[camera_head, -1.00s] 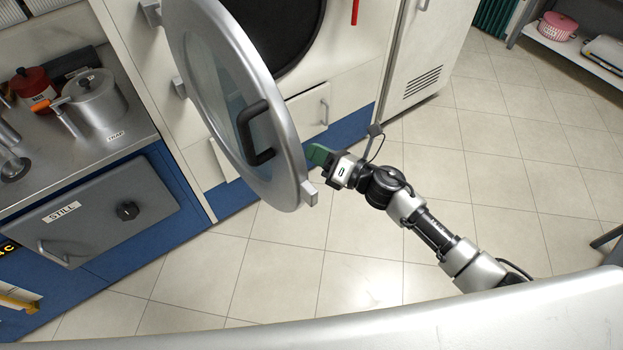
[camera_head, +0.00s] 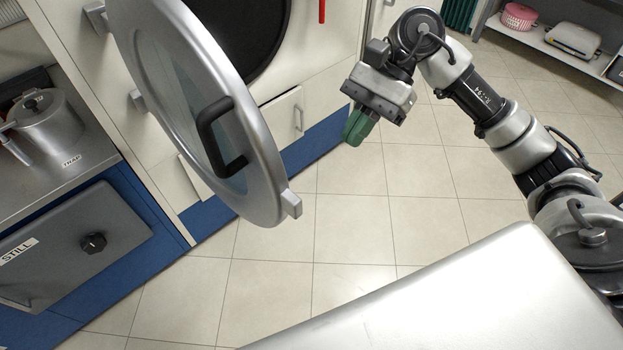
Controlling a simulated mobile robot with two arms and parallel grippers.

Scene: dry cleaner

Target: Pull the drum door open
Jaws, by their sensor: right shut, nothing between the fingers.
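The drum door (camera_head: 255,150) is a round silver-rimmed door with a glass middle, swung well out from the machine on its left-side hinges (camera_head: 137,100). A black bar handle (camera_head: 212,138) sits on its face, and a small latch block (camera_head: 291,204) sticks out at the rim's lower right. The dark round drum opening (camera_head: 245,35) shows behind it. My right gripper (camera_head: 357,130) has green fingers, shut and empty, pointing down. It is to the right of the door, apart from it and from the handle. My left gripper is not in view.
A steel counter with a pot marked TRAP (camera_head: 45,125) is at left, above a grey STILL panel (camera_head: 75,245). A small drawer (camera_head: 283,118) is below the opening. A shelf (camera_head: 545,45) stands at upper right. The tiled floor (camera_head: 370,215) is clear.

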